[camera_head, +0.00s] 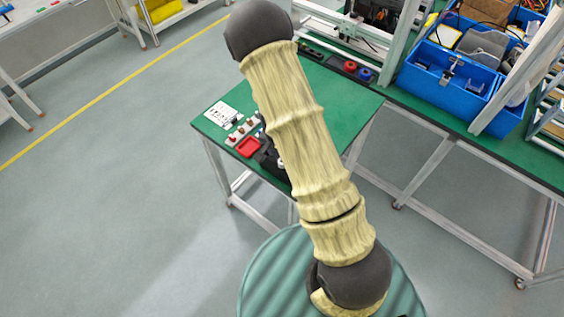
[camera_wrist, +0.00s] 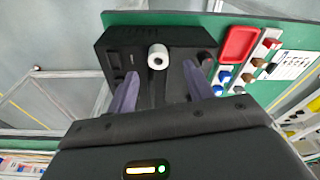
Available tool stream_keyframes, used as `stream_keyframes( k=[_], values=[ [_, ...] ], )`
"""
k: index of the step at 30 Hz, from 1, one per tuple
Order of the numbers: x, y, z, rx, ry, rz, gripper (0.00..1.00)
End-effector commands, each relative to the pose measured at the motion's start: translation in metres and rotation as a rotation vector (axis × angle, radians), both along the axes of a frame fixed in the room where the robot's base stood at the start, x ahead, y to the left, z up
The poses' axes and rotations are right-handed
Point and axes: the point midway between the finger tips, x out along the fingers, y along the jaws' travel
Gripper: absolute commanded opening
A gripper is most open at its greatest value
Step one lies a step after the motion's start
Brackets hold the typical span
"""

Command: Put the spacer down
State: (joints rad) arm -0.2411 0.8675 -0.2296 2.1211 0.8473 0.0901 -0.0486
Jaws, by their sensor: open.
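The spacer (camera_wrist: 158,57), a short white cylinder with a dark hole in its end, is at the black fixture (camera_wrist: 115,45) in the wrist view. I cannot tell whether it sits in a recess or on the surface. My gripper (camera_wrist: 160,70) is open, with one purple-grey finger on each side of the spacer's line. Clear gaps show between the fingers and the spacer.
A red tray (camera_wrist: 239,44) lies right of the fixture on the green table (camera_head: 340,110). Beside it are a strip of small coloured parts (camera_head: 240,131) and a white printed card (camera_head: 221,114). Blue bins (camera_head: 450,75) stand on another green bench at the right.

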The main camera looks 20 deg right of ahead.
Motion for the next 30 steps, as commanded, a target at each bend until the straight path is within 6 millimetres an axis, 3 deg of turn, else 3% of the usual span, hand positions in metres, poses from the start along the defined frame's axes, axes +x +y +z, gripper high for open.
stream_keyframes(
  k=[9, 27, 30],
  values=[
    [0.001, -0.004, -0.037, 0.001, 0.002, -0.002, 0.52],
    [0.002, -0.004, -0.04, 0.0, 0.0, -0.001, 0.52],
    [0.002, -0.004, -0.04, 0.0, 0.0, -0.002, 0.33]
  ],
)
